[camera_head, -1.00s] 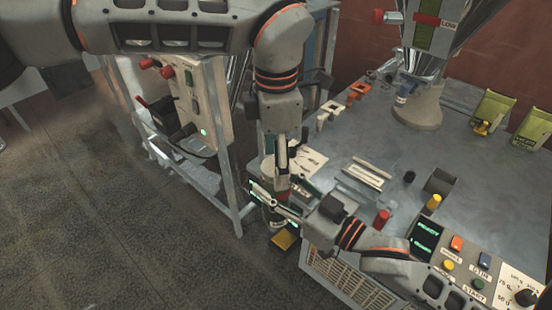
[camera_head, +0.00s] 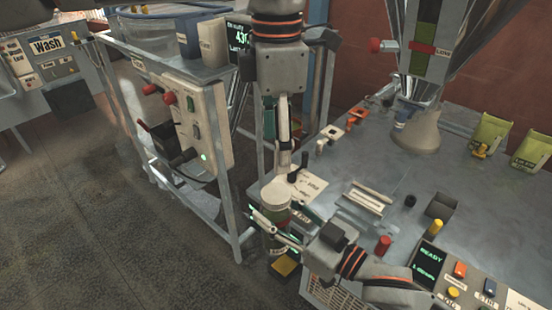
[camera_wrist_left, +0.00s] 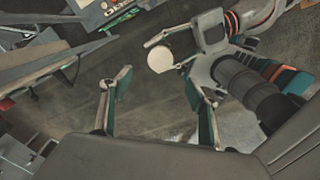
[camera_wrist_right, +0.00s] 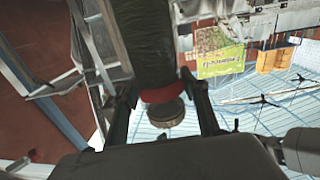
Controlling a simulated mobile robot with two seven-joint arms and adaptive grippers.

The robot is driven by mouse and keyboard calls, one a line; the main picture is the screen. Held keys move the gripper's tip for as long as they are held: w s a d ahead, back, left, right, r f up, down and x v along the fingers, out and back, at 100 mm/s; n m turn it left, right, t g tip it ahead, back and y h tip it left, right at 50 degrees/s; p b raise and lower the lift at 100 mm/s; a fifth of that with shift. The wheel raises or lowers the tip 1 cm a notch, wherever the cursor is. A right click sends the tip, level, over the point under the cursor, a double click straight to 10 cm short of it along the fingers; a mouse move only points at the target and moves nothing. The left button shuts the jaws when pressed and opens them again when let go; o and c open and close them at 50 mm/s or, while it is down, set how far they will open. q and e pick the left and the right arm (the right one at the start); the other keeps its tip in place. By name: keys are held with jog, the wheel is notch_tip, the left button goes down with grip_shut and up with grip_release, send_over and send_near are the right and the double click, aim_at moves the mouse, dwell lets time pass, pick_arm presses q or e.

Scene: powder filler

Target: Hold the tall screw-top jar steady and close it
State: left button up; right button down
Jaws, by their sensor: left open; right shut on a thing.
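The tall screw-top jar is held upright by my right gripper (camera_head: 272,226) near the table's front left corner. A pale round lid (camera_head: 275,192) sits on top of it, and a reddish band shows below the lid. The lid also shows from above in the left wrist view (camera_wrist_left: 159,59). In the right wrist view the red band (camera_wrist_right: 163,94) lies between my right fingers, beside the grey lid (camera_wrist_right: 166,113). How tightly the lid sits cannot be told. My left gripper (camera_head: 287,160) is open and empty above the jar, pointing down, apart from the lid.
The grey table (camera_head: 385,170) carries a metal holder (camera_head: 367,198), a red knob (camera_head: 383,244), and a control panel (camera_head: 455,285) at the right. The filler hopper (camera_head: 418,125) stands behind. A metal frame with a control box (camera_head: 200,120) is close on the left.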

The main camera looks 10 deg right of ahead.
pick_arm(q)
jog(key=shift+r, duration=0.4)
dwell(0.3)
